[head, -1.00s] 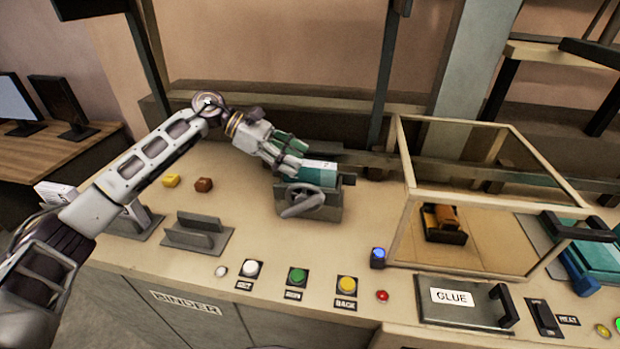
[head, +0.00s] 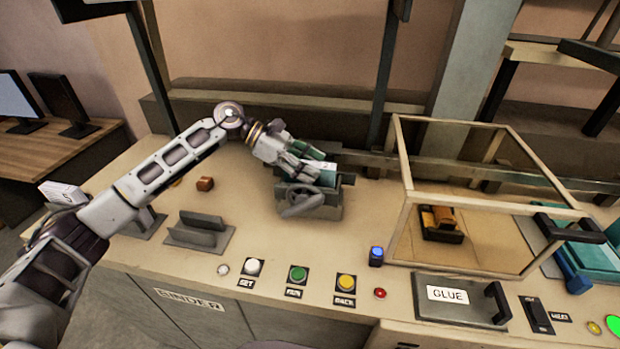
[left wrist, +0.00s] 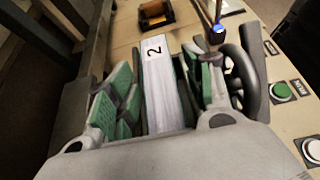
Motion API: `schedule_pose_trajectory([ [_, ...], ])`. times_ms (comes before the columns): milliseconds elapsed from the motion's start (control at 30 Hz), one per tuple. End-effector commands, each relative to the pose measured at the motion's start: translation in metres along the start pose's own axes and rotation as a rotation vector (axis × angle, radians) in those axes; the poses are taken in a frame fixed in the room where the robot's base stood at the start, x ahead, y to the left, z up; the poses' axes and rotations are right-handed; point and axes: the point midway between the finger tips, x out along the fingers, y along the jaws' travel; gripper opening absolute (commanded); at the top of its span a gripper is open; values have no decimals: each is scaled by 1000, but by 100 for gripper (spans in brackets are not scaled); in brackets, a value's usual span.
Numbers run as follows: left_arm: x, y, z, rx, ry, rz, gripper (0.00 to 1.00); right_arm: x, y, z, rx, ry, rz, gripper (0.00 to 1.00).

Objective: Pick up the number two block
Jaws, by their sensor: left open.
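The number two block (left wrist: 163,100) is pale, with a "2" label near its far end in the left wrist view. It lies between the green-padded fingers of my left gripper (left wrist: 165,95), which are open on either side of it. In the head view my left gripper (head: 312,162) is over the grey vise-like holder (head: 318,205), and the block (head: 327,174) shows partly beside the fingers. The fingers hide much of the block there. My right gripper is not in view.
A clear framed case (head: 405,215) stands to the right. The holder's crank handle (head: 300,200) is in front of the gripper. Buttons (head: 298,274) line the front edge. A grey stand (head: 198,232) and a brown block (head: 205,184) are to the left.

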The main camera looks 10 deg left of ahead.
Motion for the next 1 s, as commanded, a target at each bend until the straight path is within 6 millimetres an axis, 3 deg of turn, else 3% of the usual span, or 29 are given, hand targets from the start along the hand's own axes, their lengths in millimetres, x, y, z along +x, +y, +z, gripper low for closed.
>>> schedule_pose_trajectory([
  [67, 0, 0, 0, 0, 0, 0, 49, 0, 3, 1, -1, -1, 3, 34],
  [433, 0, 0, 0, 0, 0, 0, 2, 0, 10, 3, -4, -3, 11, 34],
  [767, -1, 0, 2, 1, -1, 1, 0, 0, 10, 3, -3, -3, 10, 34],
  [1000, -7, 0, 13, 3, -2, 1, 0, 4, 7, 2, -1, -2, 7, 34],
])
